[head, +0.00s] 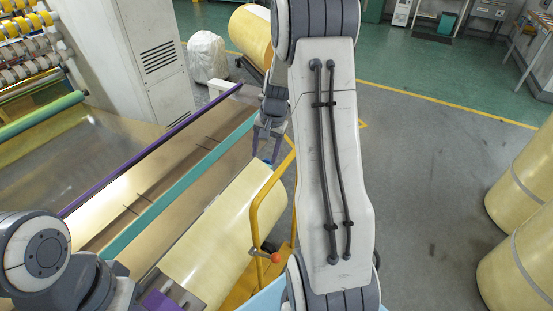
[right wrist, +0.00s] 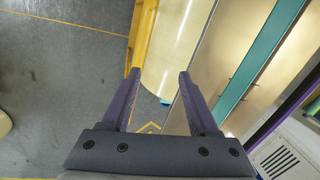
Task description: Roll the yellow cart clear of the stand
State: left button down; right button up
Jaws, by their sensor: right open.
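The yellow cart (head: 254,222) stands beside the machine stand (head: 172,172) with its teal and purple bars. A large pale yellow roll (head: 218,238) lies between cart and stand; it also shows in the right wrist view (right wrist: 178,40). My right gripper (head: 265,155) is near the far end of the cart's rail. In the right wrist view, my right gripper (right wrist: 159,74) is open and empty, with the yellow rail (right wrist: 142,38) beyond its left finger. My right arm hides part of the cart. My left gripper (head: 163,302) is partly visible at the bottom edge; its jaws are unclear.
Large yellow rolls (head: 520,190) stand at the right. A white cabinet (head: 158,60) is behind the stand. The grey floor (head: 430,160) between my right arm and the right rolls is clear.

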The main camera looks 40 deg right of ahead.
aim_at(279, 171)
jog(key=s+d+f+m, duration=0.1)
jog(key=d+f+m, duration=0.1)
jog(key=d, duration=0.5)
jog(key=f, duration=0.3)
jog(key=w+f+p, duration=0.1)
jog(key=f, duration=0.2)
jog(key=a+f+p, duration=0.1)
jog(key=f, duration=0.2)
jog(key=shift+w+f, duration=0.3)
jog(key=shift+w, duration=0.05)
grip_shut()
dwell(0.6)
